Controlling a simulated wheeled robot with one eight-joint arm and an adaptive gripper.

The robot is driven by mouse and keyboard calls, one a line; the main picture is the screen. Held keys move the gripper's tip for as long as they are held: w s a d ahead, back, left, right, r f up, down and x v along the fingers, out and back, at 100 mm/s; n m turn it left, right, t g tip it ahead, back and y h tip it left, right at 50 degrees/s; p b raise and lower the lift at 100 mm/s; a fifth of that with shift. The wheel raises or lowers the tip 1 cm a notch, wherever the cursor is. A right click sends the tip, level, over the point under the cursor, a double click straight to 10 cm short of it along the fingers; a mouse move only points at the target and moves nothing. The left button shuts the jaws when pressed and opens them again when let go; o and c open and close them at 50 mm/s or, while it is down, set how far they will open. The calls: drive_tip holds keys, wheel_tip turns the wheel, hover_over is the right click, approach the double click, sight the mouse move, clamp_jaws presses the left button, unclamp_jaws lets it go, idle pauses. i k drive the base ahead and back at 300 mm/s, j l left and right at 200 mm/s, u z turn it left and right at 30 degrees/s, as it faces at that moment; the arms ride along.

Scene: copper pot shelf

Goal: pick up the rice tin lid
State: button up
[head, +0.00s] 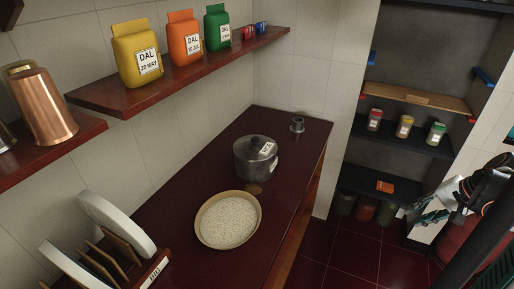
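A grey metal pot-like tin (257,168) with a white label stands on the dark red counter. A metal lid (246,149) with a black knob sits on top of it. I cannot read the label, so I cannot tell whether this is the rice tin. Two pale round discs (117,224), which may be lids, stand on edge in a wooden rack (150,275) at the lower left. My gripper (418,214) is at the right edge, off the counter and far from the tin. Its fingers are too small and cluttered to read.
A tan bowl of rice (228,220) stands in front of the tin, and a small metal cup (297,125) behind it. A wall shelf (105,96) with dal packets overhangs the left side. An alcove (398,135) with jars is at right.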

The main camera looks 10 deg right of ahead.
sight(252, 148)
drive_tip(key=k+l+u, duration=0.15)
drive_tip(key=l+u, duration=0.2)
drive_tip(key=k+l+u, duration=0.5)
drive_tip(key=l+u, duration=0.2)
